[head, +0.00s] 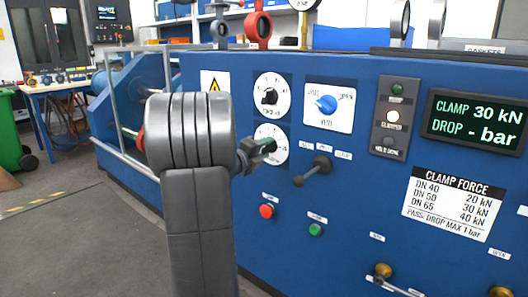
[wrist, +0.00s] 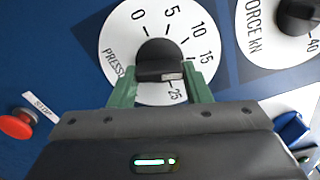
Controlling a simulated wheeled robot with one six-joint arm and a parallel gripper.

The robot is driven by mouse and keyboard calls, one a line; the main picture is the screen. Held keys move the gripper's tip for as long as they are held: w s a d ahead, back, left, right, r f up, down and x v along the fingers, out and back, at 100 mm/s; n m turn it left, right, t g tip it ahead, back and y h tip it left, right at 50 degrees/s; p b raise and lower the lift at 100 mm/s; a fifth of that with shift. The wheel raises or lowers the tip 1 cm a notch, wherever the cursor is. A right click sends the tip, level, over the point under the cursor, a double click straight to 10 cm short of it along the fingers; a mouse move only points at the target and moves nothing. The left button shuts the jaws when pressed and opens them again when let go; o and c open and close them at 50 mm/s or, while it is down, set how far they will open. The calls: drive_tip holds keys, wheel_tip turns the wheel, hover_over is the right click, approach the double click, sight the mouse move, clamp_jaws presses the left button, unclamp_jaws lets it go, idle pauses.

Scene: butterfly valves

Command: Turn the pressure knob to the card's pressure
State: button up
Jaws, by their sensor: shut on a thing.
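The black pressure knob (wrist: 158,58) sits on a round white dial (wrist: 122,40) marked 0, 5, 10, 15 and 25 in the wrist view. My gripper (wrist: 161,84) has its green fingers on both sides of the knob and is shut on it. A pale mark on the knob is on its near side, towards the 25 end; the exact reading cannot be told. Part of the scale is behind my right finger. In the head view the pressure dial (head: 278,131) is the lower one, with my gripper (head: 266,146) at it. No card with a pressure setting is readable.
The force knob (wrist: 299,14) is close on the right in the wrist view. A red stop button (wrist: 16,124) is at left. In the head view, a lever (head: 312,172) and blue knob (head: 326,103) are nearby. The display (head: 476,121) reads clamp 30 kN, drop "-" bar.

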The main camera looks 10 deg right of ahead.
drive_tip(key=shift+f, duration=0.15)
drive_tip(key=o, duration=1)
drive_tip(key=p+v, duration=0.3)
drive_tip(key=v, duration=1)
drive_tip(key=shift+s+a, duration=0.25)
drive_tip(key=shift+a, duration=0.05)
drive_tip(key=shift+d, duration=0.1)
drive_tip(key=b+x, duration=0.3)
drive_tip(key=x, duration=1)
drive_tip(key=shift+w+d, duration=0.25)
drive_tip(key=shift+w, duration=0.05)
